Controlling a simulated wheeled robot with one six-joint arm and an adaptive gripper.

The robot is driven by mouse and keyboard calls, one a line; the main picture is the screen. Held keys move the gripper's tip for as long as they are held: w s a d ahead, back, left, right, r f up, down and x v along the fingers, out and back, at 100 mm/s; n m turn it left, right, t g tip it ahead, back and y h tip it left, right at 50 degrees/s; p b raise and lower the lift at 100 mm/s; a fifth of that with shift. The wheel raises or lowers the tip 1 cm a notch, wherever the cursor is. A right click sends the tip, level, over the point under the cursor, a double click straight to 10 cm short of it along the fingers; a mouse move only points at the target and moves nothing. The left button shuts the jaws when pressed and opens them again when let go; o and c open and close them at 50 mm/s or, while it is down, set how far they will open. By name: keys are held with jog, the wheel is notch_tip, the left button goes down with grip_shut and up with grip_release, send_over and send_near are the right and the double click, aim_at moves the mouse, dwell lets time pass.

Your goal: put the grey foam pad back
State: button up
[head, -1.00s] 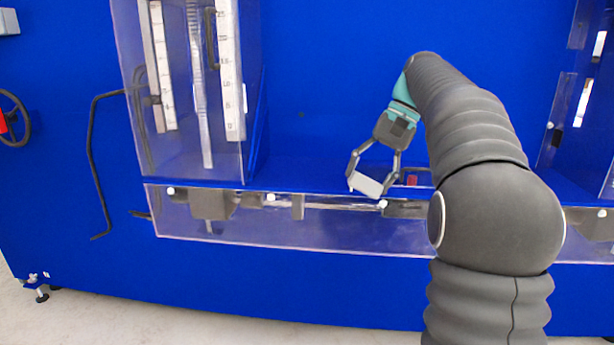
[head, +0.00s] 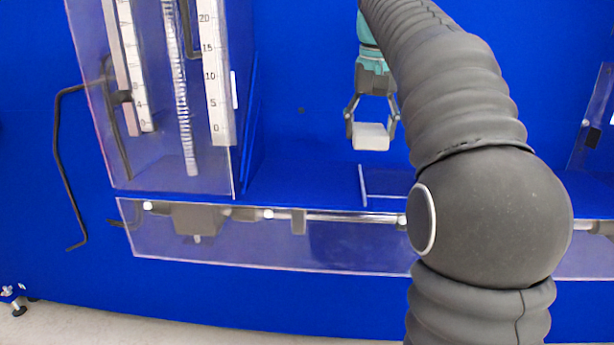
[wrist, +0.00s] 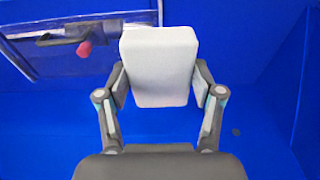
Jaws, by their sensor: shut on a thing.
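The grey foam pad (head: 371,137) is a pale block held between the fingers of my gripper (head: 371,122). In the head view it hangs above the blue shelf (head: 300,180), apart from it, with the blue back wall behind. In the wrist view the pad (wrist: 160,66) stands between the two fingertips of my gripper (wrist: 160,82), which are shut on its sides. My arm covers the right part of the shelf in the head view.
A clear case (head: 155,165) with scales and a spring stands at the left. A clear front panel (head: 340,250) with a metal rod (head: 340,217) runs below the shelf. A red knob (wrist: 84,48) shows in the wrist view.

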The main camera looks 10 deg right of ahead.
jog(key=b, duration=0.2)
send_over(311, 186)
jog(key=f, duration=0.7)
jog(key=shift+s+a, duration=0.1)
jog(key=shift+s, duration=0.25)
notch_tip(311, 186, down, 4)
jog(key=shift+b, duration=0.4)
jog(key=o, duration=1.2)
jog(key=shift+r, duration=0.1)
notch_tip(311, 186, up, 12)
jog(key=s+p, duration=0.1)
jog(key=p, duration=0.2)
jog(key=shift+s+a+p, duration=0.3)
jog(key=shift+p, duration=0.1)
